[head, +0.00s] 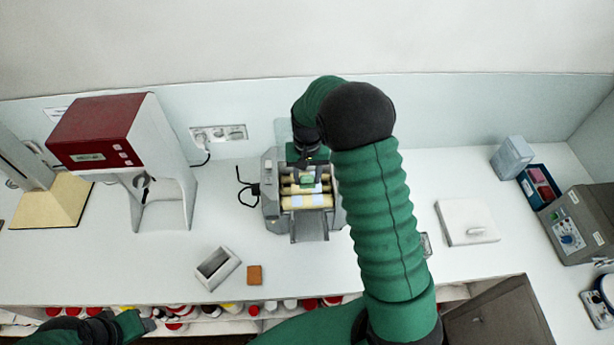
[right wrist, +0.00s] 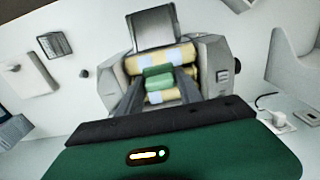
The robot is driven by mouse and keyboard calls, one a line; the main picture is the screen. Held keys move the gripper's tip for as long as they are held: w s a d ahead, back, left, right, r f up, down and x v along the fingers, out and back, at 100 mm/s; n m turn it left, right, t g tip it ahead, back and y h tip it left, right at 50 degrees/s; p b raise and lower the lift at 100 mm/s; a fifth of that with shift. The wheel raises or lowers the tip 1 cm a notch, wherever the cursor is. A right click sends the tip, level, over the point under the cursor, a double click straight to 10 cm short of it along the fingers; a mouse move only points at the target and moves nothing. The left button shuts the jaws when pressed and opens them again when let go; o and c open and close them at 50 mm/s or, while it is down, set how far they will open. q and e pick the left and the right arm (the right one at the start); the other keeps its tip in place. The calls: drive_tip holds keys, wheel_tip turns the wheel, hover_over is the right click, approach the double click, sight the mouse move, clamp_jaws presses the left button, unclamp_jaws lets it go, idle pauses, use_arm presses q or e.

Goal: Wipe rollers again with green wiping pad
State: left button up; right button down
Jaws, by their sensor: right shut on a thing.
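In the right wrist view the rollers (right wrist: 163,58) show pale bluish-white patches. My right gripper (head: 307,172) is over the rollers, shut on the green wiping pad (head: 307,181). The pad (right wrist: 159,77) lies between the fingers at the rollers; whether it touches them is hard to tell. My left gripper (head: 142,322) is at the lower left, below the counter's front edge, away from the mill; its jaws are unclear.
A grey open box (head: 217,268) and a brown block (head: 254,275) lie in front of the mill. A red and white machine (head: 108,132) stands at left. A white lidded plate (head: 466,222) lies at right. Bottles fill the shelf below.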

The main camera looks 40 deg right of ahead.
sight(316, 198)
drive_tip(key=w+d+f+b, duration=0.1)
drive_tip(key=w+d, duration=0.1)
drive_tip(key=w+d+f+b, duration=0.1)
drive_tip(key=w+d+b, duration=0.1)
drive_tip(key=d, duration=0.1)
drive_tip(key=w+d+f+b, duration=0.1)
drive_tip(key=w+d+b, duration=0.1)
drive_tip(key=w, duration=0.1)
drive_tip(key=shift+d+f, duration=0.15)
drive_tip(key=shift+f, duration=0.25)
drive_tip(key=shift+d+f, duration=0.15)
drive_tip(key=shift+f, duration=0.1)
drive_tip(key=f+b, duration=0.2)
drive_tip(key=f, duration=0.1)
drive_tip(key=shift+s+b, duration=0.2)
drive_tip(key=shift+b, duration=0.2)
drive_tip(key=shift+s+a+f, duration=0.1)
drive_tip(key=shift+s+a, duration=0.1)
drive_tip(key=shift+a, duration=0.05)
drive_tip(key=s+a, duration=0.1)
drive_tip(key=s, duration=0.1)
drive_tip(key=s+a, duration=0.2)
drive_tip(key=s, duration=0.1)
drive_tip(key=s+a+b, duration=0.1)
drive_tip(key=s, duration=0.1)
drive_tip(key=shift+s+a, duration=0.25)
drive_tip(key=shift+a, duration=0.1)
drive_tip(key=shift+f, duration=0.4)
